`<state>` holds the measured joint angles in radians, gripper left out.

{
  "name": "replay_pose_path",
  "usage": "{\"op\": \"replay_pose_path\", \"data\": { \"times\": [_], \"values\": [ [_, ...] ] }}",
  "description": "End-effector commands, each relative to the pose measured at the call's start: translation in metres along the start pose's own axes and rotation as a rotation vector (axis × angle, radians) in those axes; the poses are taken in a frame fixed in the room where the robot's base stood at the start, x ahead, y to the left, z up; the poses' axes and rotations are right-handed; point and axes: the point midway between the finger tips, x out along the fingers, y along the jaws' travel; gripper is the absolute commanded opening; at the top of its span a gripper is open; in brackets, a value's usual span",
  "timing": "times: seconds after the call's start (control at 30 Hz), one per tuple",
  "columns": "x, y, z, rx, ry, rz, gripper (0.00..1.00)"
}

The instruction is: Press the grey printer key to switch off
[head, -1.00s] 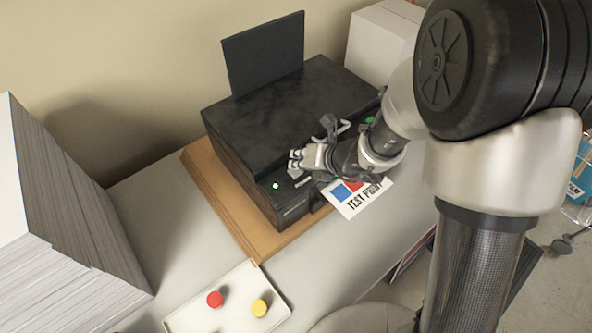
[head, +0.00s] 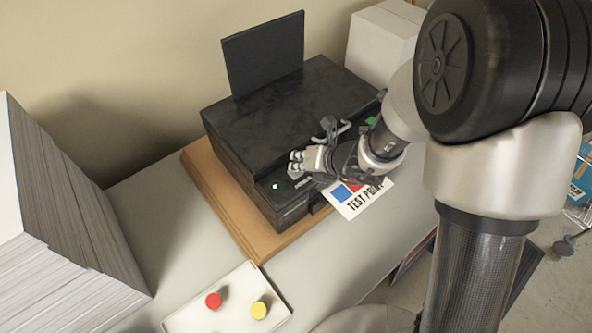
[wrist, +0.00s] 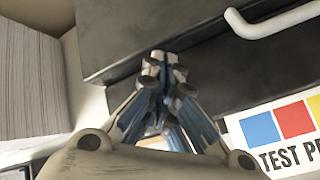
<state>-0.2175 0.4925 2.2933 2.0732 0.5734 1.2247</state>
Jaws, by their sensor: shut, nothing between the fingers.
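The black printer (head: 290,105) stands on a wooden board, with a raised dark panel at its back. A small green light (head: 276,187) glows on its front top edge. A small grey patch (head: 302,182) just below my fingers may be the grey key; my gripper mostly covers that spot. My gripper (head: 296,162) is shut and empty, over the printer's front strip to the right of the light. In the wrist view, my closed fingertips (wrist: 163,66) are over the black printer (wrist: 120,35). I cannot tell whether they touch it.
A printed test sheet (head: 358,200) sticks out at the printer's front. A pale tray (head: 235,305) holds a red knob (head: 213,300) and a yellow knob (head: 260,310). A tall paper stack (head: 65,220) stands at left, a white box (head: 382,40) behind right.

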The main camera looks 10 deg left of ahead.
Motion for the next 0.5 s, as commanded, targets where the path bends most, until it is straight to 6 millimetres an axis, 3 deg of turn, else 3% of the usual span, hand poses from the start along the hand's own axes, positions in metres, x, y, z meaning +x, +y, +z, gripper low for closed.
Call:
{"op": "replay_pose_path", "data": {
  "times": [0.5],
  "values": [
    [-0.01,0.007,0.007,0.0,0.0,0.0,0.0]
  ]
}}
